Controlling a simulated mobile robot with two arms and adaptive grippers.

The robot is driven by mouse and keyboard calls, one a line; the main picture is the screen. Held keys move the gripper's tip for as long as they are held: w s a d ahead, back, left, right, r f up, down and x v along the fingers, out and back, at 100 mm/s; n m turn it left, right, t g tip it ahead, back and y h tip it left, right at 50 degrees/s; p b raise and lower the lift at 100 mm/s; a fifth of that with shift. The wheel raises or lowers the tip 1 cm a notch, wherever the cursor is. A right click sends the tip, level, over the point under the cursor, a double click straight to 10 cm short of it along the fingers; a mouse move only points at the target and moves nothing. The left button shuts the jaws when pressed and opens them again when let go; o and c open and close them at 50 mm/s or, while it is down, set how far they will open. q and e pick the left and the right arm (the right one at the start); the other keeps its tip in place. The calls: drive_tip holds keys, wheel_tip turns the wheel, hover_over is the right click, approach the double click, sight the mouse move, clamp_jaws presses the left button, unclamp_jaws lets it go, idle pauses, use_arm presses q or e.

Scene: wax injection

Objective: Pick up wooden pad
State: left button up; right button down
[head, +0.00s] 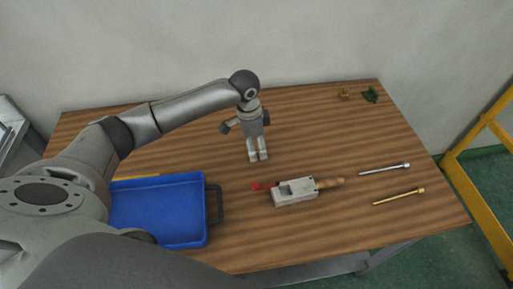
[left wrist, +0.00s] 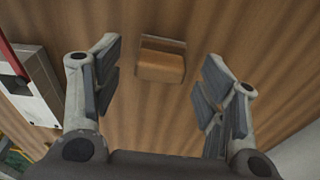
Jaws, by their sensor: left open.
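The wooden pad (left wrist: 162,62) is a small light-brown block lying on the wooden table, in the upper middle of the left wrist view. My left gripper (left wrist: 160,80) is open and points down at the table, with the pad in line with the gap between its fingers and not held. In the head view the left gripper (head: 257,155) is over the middle of the table, and I cannot make out the pad clearly there. My right gripper is not in view.
A blue tray (head: 213,205) with a dark handle stands at the front left. A grey metal block (head: 294,194) with a red part and a wooden handle lies right of the gripper. A silver rod (head: 384,168) and a brass rod (head: 398,196) lie farther right. Small parts (head: 370,95) sit at the back right.

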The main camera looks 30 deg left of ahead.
use_arm(q)
drive_tip(key=shift+d+f, duration=0.1)
drive_tip(key=shift+f, duration=0.75)
drive_tip(key=c, duration=1.1)
drive_tip(key=shift+o, duration=0.2)
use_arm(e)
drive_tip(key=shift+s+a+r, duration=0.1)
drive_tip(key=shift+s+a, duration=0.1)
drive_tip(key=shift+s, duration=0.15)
